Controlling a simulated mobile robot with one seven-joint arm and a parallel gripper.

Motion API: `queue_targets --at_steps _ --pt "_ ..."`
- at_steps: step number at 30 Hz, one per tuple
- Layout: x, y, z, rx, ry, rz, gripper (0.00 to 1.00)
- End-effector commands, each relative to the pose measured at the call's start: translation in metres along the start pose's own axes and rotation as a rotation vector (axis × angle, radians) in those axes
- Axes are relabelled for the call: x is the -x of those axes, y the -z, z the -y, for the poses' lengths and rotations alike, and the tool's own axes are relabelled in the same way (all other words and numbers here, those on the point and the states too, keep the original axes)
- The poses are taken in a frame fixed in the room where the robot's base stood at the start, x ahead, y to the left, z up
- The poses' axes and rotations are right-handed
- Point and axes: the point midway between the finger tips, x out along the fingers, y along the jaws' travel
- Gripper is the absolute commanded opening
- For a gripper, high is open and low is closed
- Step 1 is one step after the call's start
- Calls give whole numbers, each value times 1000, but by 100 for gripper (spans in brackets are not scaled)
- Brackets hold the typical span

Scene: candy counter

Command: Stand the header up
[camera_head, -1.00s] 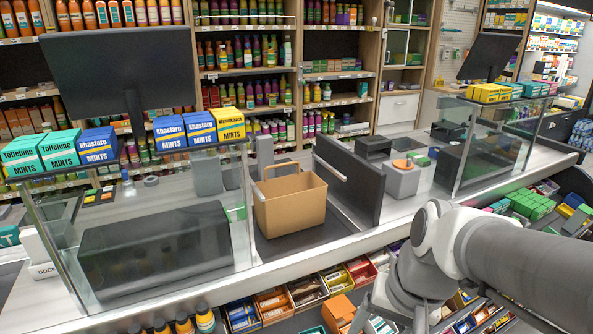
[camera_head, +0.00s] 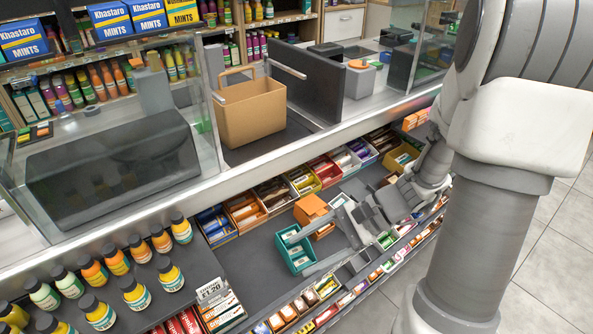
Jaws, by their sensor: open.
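I cannot make out for certain which piece is the header. A small teal open box (camera_head: 292,254) with pale items inside sits on the dark shelf below the counter. An orange box (camera_head: 312,209), its upper part tilted, stands just behind it. My gripper (camera_head: 301,256) is open, reaching left low over the shelf. Its two long grey fingers are spread, with their tips at the teal box. I cannot tell whether they touch it. The orange box is beside the upper finger, and my fingers partly hide the teal box.
Candy boxes line the shelf's back (camera_head: 272,193) and front edge (camera_head: 325,287). Bottles (camera_head: 137,293) and a price card (camera_head: 212,291) stand to the left. The counter edge (camera_head: 240,170) overhangs behind, with a brown paper bag (camera_head: 248,112) on top. Bare dark shelf lies left of the teal box.

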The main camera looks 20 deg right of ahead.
Motion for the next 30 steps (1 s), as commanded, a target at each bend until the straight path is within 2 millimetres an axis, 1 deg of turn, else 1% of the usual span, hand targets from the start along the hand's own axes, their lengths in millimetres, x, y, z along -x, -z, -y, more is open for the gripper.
queue_targets --at_steps 1,5,8,10,15,18,21,24,27,30 --pt "-4 21 0 -69 72 44 70" --pt "-2 60 6 -212 265 142 70" --pt "3 95 9 -315 426 202 70" --pt "9 122 7 -386 543 239 70" --pt "25 190 -6 -537 830 297 70" --pt "34 223 -18 -603 970 311 70" --pt "40 247 -29 -650 1070 315 70" --pt "44 260 -36 -675 1129 315 70" --pt "45 264 -36 -683 1151 313 70" --pt "42 266 -29 -682 1152 314 70"
